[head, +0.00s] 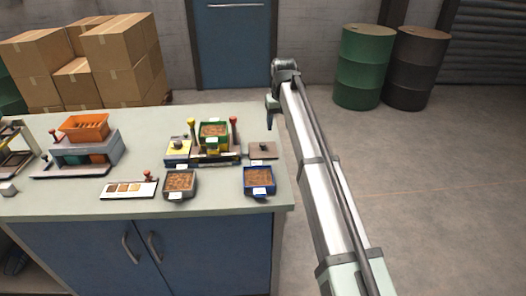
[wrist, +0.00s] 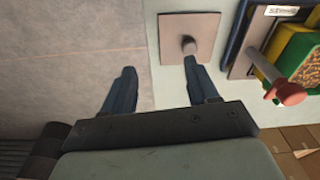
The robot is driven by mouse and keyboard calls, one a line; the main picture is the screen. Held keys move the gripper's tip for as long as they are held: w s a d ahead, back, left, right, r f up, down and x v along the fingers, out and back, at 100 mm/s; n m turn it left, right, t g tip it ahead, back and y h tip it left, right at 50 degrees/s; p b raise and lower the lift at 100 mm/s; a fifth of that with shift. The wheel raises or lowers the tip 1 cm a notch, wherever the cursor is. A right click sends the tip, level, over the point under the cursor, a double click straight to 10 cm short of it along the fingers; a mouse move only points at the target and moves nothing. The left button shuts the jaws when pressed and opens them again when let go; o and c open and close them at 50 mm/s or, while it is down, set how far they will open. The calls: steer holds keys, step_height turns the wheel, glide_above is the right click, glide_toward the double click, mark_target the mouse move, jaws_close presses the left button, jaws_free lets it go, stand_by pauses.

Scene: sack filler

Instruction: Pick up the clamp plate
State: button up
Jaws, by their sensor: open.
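The clamp plate (head: 262,151) is a flat grey-brown square plate near the right edge of the workbench in the head view. In the wrist view the plate (wrist: 174,28) lies on the pale bench top with a short round knob (wrist: 188,45) standing at its middle. My gripper (wrist: 158,75) is open and empty. Its right finger overlaps the plate's edge close to the knob in the picture, and its left finger is off over the floor. In the head view my gripper (head: 270,120) points down behind and right of the plate; its height above it is hard to tell.
A green-framed bin of brown grain (head: 213,131) stands left of the plate, with a red-topped post (head: 234,123) between them. A blue tray (head: 258,180) and a dark grey tray (head: 180,184) lie in front. Open floor (head: 440,190) is to the right.

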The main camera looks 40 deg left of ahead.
step_height(320, 180, up, 4)
glide_above(263, 143)
steer(key=s+d, duration=0.1)
steer(key=shift+n, duration=0.3)
steer(key=f, duration=1.3)
steer(key=shift+w+a+f, duration=0.35)
steer(key=shift+a+f, duration=0.05)
jaws_close()
